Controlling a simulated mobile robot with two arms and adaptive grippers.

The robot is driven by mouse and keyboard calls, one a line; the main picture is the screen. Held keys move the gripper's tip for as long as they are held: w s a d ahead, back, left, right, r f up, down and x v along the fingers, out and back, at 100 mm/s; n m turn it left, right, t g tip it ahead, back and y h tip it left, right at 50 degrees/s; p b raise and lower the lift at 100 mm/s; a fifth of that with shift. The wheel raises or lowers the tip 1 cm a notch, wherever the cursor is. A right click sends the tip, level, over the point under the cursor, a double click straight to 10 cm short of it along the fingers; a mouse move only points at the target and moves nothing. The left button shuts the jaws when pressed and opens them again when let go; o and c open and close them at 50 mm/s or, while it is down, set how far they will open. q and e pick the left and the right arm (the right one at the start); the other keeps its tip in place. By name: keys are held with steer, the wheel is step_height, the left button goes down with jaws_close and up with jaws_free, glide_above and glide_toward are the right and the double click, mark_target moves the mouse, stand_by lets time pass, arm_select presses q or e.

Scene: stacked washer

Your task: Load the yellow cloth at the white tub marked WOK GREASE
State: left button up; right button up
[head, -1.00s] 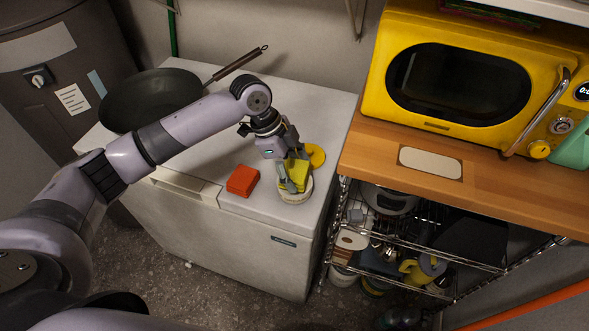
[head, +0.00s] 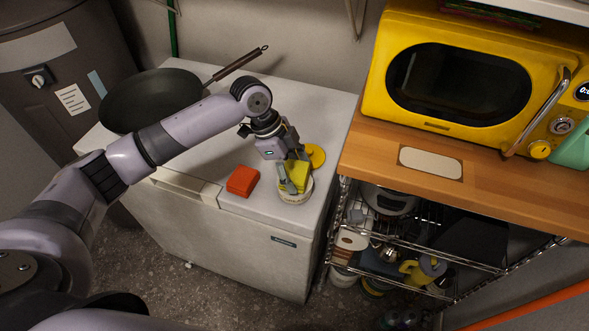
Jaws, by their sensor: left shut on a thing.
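The yellow cloth (head: 299,174) is a small folded block held in my left gripper (head: 294,181), which is shut on it. The cloth is at the mouth of a small round white tub (head: 296,197) on the white chest freezer. The tub has dark lettering on its front, too small to read surely. The gripper and cloth cover most of the tub's opening, so I cannot tell how deep the cloth sits. My right gripper does not show.
A red-orange folded block (head: 242,181) lies left of the tub on the freezer lid (head: 225,120). A round yellow disc (head: 316,155) lies just behind the tub. A dark wok (head: 150,98) sits at the back left. A wooden counter (head: 500,190) with a yellow microwave (head: 460,85) stands right.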

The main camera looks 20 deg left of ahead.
mark_target(294, 171)
arm_select(q)
steer(key=shift+f, duration=0.35)
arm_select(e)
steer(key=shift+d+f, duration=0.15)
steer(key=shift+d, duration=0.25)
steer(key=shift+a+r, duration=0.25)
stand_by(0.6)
arm_select(q)
steer(key=shift+f, duration=0.1)
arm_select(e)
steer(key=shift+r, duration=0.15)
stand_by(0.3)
arm_select(q)
steer(key=shift+s, duration=0.1)
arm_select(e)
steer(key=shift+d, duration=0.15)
arm_select(q)
step_height(294, 171, up, 7)
steer(key=p, duration=0.8)
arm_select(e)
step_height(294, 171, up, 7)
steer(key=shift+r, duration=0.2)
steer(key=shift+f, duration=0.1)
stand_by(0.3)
